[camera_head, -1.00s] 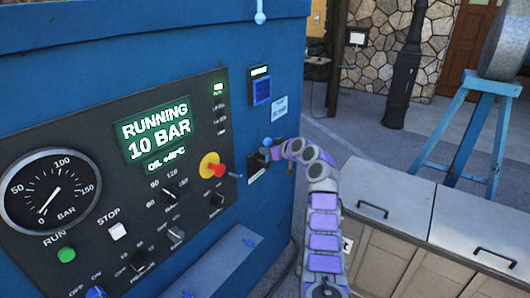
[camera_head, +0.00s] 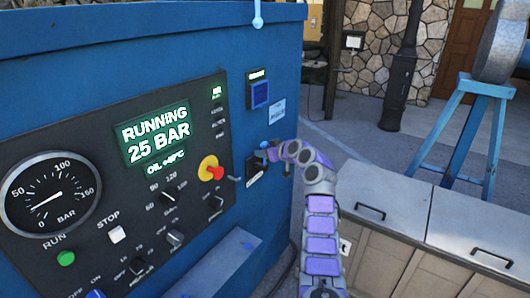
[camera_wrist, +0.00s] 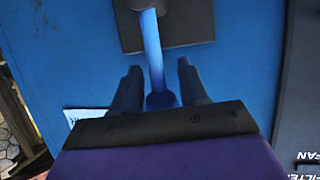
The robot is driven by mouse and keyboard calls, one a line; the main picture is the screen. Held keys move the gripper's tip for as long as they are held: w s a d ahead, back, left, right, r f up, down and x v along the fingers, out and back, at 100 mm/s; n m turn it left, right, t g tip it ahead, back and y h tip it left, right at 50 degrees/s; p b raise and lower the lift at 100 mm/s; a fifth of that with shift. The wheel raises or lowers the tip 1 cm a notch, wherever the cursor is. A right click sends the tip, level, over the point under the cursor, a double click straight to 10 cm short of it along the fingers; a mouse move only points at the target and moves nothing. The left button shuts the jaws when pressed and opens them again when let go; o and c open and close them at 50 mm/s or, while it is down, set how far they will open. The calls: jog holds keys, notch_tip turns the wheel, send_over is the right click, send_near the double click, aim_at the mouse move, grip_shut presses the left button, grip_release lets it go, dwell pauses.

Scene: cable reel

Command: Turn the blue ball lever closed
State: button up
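The blue lever (camera_wrist: 151,40) runs down from a dark plate (camera_wrist: 190,22) on the blue cabinet wall in the wrist view. Its rounded end lies low between my fingers, partly hidden by my gripper body. My gripper (camera_wrist: 159,68) has one finger on each side of the lever, with blue wall showing in the gaps. It is open and not clamped on the lever. In the head view my gripper (camera_head: 272,152) is at the cabinet's right side panel, beside the control panel, and covers most of the lever there.
The control panel (camera_head: 190,195) reads RUNNING 25 BAR and has a pressure gauge (camera_head: 48,195) and a red-yellow stop button (camera_head: 211,170). A ledge (camera_head: 215,265) juts out below. Grey cabinets (camera_head: 385,205) and a blue stand (camera_head: 465,130) are at right.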

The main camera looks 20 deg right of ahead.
jog(key=shift+f, duration=0.3)
jog(key=shift+s+d, duration=0.1)
jog(key=shift+d, duration=0.05)
jog(key=shift+s+d+r, duration=0.15)
jog(key=shift+s+d, duration=0.1)
jog(key=shift+s, duration=0.15)
jog(key=b+v, duration=0.1)
jog(key=v, duration=1.5)
jog(key=shift+r, duration=0.1)
